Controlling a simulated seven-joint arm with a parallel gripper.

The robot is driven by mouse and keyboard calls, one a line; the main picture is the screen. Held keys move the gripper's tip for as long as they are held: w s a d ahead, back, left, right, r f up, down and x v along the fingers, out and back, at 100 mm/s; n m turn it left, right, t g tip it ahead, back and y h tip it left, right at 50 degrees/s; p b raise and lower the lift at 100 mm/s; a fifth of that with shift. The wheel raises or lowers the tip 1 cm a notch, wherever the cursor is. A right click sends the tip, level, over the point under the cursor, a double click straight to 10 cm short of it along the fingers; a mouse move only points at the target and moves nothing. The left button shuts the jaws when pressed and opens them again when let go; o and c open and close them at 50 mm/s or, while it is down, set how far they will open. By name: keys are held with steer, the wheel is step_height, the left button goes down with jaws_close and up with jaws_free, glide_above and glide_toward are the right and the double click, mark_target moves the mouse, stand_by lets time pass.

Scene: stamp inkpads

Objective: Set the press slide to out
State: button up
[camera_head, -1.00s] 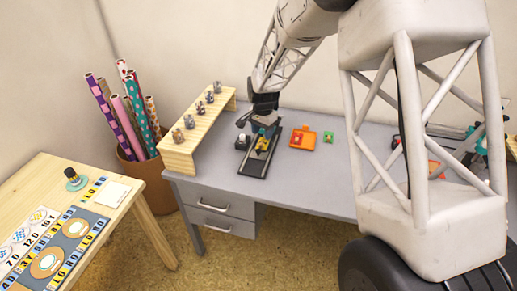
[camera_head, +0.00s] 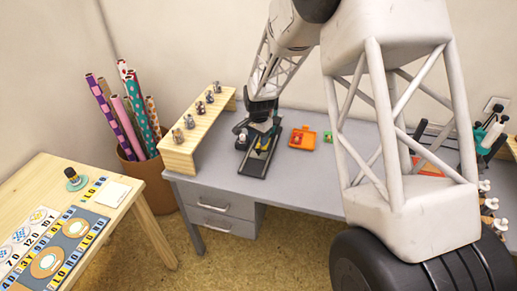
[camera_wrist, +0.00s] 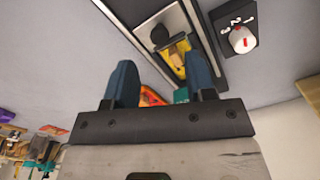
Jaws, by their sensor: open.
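The press (camera_head: 258,155) is a dark flat base with a lighter rim on the grey desk. A yellow piece with a dark round knob sits in its middle; these show larger in the wrist view, where the yellow slide part (camera_wrist: 178,50) lies just beyond my fingertips. My gripper (camera_head: 262,118) is above the press's far end, pointing down. In the wrist view its two blue fingers (camera_wrist: 163,82) are apart with nothing held between them. The arm and fingers hide part of the press, so I cannot tell the slide's exact position.
A small dark block with a white and red top (camera_wrist: 240,38) stands beside the press. An open orange inkpad (camera_head: 302,138) lies to its right, with a small green item (camera_head: 328,136). A wooden shelf (camera_head: 185,150) with several stamps is at the left. The desk front is clear.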

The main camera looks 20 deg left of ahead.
mark_target(258, 150)
steer(key=shift+f, duration=2.85)
jaws_close()
